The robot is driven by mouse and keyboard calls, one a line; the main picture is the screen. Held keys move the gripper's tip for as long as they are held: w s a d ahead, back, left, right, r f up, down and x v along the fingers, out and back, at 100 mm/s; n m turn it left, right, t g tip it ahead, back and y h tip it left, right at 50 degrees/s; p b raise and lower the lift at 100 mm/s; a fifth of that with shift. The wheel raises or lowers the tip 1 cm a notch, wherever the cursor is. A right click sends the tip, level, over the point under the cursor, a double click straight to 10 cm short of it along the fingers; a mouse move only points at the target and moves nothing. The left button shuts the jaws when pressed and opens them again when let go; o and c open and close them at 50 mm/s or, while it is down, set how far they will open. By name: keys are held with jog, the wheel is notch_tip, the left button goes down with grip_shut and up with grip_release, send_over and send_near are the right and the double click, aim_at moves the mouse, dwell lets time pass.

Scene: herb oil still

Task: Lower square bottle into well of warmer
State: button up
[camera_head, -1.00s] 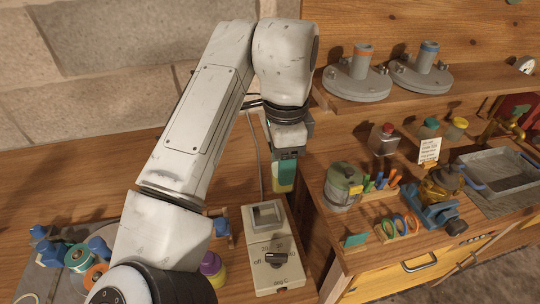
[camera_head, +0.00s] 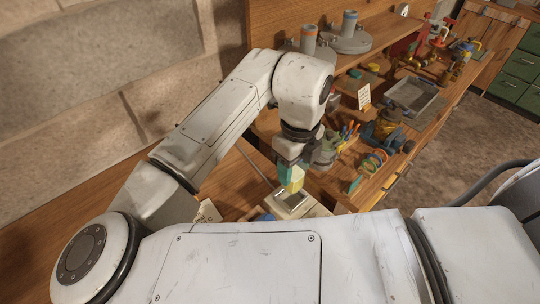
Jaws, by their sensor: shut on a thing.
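My gripper (camera_head: 292,168) points down and is shut on the square bottle (camera_head: 294,186), whose yellowish lower part shows below the teal-green fingers. The warmer (camera_head: 317,211) is a cream box below it, partly hidden by my arm in the foreground. Its square well (camera_head: 288,201) has a pale rim and a grey inside. The bottle's lower end is at the far edge of the well in the picture. I cannot tell whether it is above the opening or just inside it. The warmer's dial is hidden.
To the right, a wooden bench holds a pot (camera_head: 324,150), coloured rings (camera_head: 373,161), a blue stand (camera_head: 385,134) and a grey tray (camera_head: 413,95). Flanged grey parts (camera_head: 349,38) stand on the shelf behind. A paper tag (camera_head: 207,212) is left of the warmer.

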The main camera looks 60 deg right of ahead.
aim_at(293, 183)
jog(key=shift+a+f+b, duration=0.15)
jog(key=shift+f+b, duration=0.7)
jog(key=shift+f, duration=0.25)
jog(key=shift+f+b, duration=0.45)
jog(key=shift+f, duration=0.2)
jog(key=shift+f, duration=0.1)
jog(key=shift+f+b, duration=0.75)
jog(key=shift+f+b, duration=0.45)
jog(key=shift+f, duration=0.1)
dwell(0.6)
jog(key=o, duration=1.2)
jog(key=shift+r, duration=0.15)
jog(key=shift+c, duration=0.2)
jog(key=shift+r+p, duration=2.75)
jog(key=shift+r, duration=0.7)
